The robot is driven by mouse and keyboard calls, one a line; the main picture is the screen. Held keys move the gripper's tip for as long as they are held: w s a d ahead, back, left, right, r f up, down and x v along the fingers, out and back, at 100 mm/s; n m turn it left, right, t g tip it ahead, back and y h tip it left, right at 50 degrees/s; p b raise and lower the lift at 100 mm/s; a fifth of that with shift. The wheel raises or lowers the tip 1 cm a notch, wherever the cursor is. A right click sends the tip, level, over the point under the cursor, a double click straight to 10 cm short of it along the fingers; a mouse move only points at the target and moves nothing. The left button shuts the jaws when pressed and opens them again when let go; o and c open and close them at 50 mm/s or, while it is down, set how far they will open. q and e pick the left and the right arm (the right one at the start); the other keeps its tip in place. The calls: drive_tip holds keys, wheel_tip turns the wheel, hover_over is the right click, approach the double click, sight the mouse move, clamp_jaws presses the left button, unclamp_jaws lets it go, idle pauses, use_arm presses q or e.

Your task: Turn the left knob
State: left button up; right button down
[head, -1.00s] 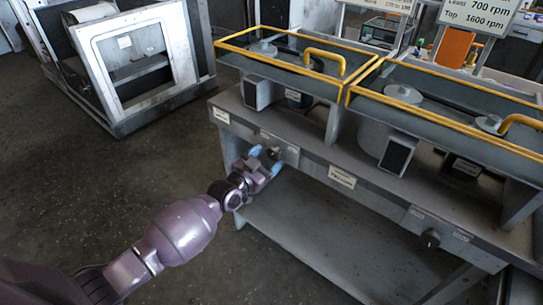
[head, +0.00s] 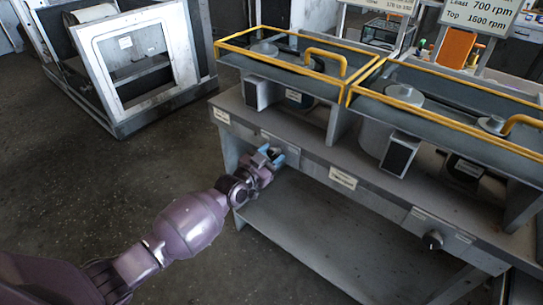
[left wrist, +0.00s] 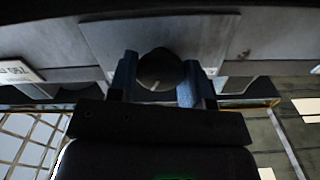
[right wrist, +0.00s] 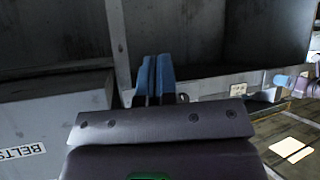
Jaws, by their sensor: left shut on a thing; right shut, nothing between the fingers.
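The left knob (left wrist: 160,72) is dark and round, with a pale mark on its face, on a grey plate on the bench front. In the left wrist view it sits between the two blue fingers of my left gripper (left wrist: 158,88), which is shut on it. In the head view my left gripper (head: 274,156) reaches the left end of the bench front and mostly hides this knob. My right gripper (right wrist: 155,80) shows only in the right wrist view, its blue fingers together and empty.
A second dark knob (head: 432,240) is on the bench front to the right. Yellow-railed trays (head: 440,120) stand on the grey bench. A lower shelf (head: 310,240) lies beneath. A white-framed cabinet (head: 135,55) stands at the back left. The floor on the left is clear.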

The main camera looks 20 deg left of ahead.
use_arm(q)
drive_tip(key=n, duration=0.5)
idle(0.3)
drive_tip(key=o, duration=0.9)
drive_tip(key=shift+o, duration=0.2)
drive_tip(key=shift+s, duration=0.1)
drive_tip(key=p+v, duration=0.1)
drive_tip(key=v, duration=0.9)
drive_tip(key=shift+s, duration=0.3)
drive_tip(key=shift+a, duration=0.15)
